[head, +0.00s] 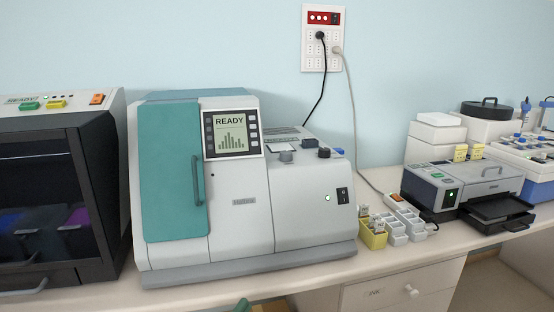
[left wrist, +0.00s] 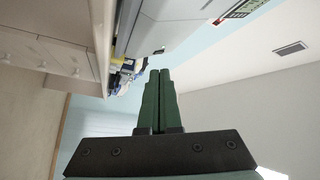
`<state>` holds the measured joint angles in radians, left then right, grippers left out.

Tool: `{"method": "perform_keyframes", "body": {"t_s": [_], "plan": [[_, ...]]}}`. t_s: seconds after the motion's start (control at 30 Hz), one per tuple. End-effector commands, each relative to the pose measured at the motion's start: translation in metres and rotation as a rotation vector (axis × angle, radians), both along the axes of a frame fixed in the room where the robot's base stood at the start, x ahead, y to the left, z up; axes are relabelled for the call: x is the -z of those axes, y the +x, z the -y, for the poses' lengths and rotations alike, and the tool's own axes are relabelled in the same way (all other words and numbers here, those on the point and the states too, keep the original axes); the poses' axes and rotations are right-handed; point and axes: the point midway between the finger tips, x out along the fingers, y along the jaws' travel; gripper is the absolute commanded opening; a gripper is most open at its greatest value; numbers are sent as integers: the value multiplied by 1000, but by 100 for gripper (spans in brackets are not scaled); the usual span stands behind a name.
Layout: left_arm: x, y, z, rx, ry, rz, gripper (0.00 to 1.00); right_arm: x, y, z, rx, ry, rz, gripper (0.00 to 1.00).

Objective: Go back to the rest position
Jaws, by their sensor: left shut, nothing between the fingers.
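My left gripper (left wrist: 160,73) shows in the left wrist view with its two green fingers pressed together and nothing between them. In the head view only the green tip of my left gripper (head: 243,304) shows at the bottom edge, in front of and below the bench. It touches nothing that I can see. My right gripper is in neither view.
A staining machine (head: 240,195) with a closed teal door and a READY screen stands on the bench (head: 300,284). A dark-windowed device (head: 58,190) stands at its left. Small slide racks (head: 400,228) and a printer (head: 465,186) stand at its right. A drawer (head: 390,294) is below.

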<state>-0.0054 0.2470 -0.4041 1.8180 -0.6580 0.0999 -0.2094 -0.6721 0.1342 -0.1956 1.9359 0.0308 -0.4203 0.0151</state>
Motion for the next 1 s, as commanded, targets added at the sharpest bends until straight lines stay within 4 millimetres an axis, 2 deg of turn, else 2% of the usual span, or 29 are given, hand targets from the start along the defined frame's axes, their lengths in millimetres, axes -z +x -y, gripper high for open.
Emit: {"method": "perform_keyframes", "body": {"t_s": [0.03,0.17,0.2,0.3,0.4,0.5,0.6,1.0], "plan": [[28,-12,-15,-51,-95,-147,0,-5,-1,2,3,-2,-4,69],[104,-52,-50,-192,-328,-503,0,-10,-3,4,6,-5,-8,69],[127,-69,-59,-239,-397,-611,0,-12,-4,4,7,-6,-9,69],[176,-117,-77,-350,-544,-847,0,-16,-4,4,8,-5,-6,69],[210,-162,-88,-443,-658,-1028,0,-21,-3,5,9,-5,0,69],[230,-194,-92,-506,-732,-1146,0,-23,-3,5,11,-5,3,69],[240,-213,-95,-542,-772,-1209,0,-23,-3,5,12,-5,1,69],[242,-217,-95,-549,-782,-1222,0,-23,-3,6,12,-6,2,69]]}}
